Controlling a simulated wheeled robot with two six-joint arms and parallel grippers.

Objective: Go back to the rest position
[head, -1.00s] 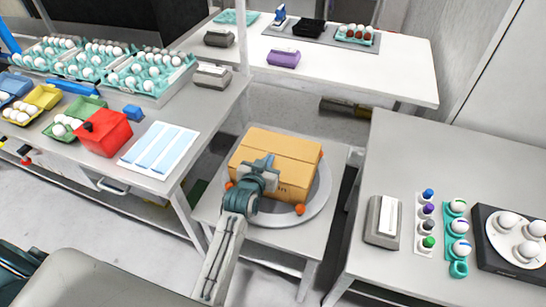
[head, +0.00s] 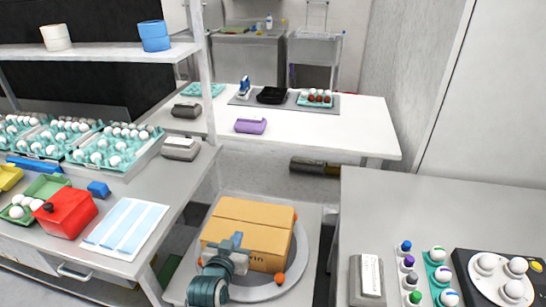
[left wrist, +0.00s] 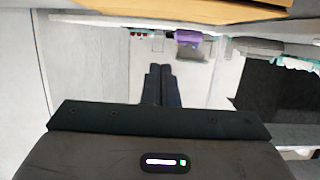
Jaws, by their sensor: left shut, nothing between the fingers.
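My left gripper (head: 232,243) is in front of the cardboard box (head: 256,215) in the head view, its tip overlapping the near side of the box. Whether it touches the box cannot be told. In the left wrist view the two dark fingers (left wrist: 161,84) lie together with nothing between them. The box's edge (left wrist: 200,9) shows along the top of that view. The box sits closed on a round grey turntable (head: 300,262). My right gripper is not in view.
A left table (head: 178,192) holds egg trays, a red box (head: 68,216) and blue-white sheets (head: 126,229). A right table (head: 430,200) holds a grey device (head: 367,280), coloured bottles and eggs. A white back table (head: 350,125) stands beyond.

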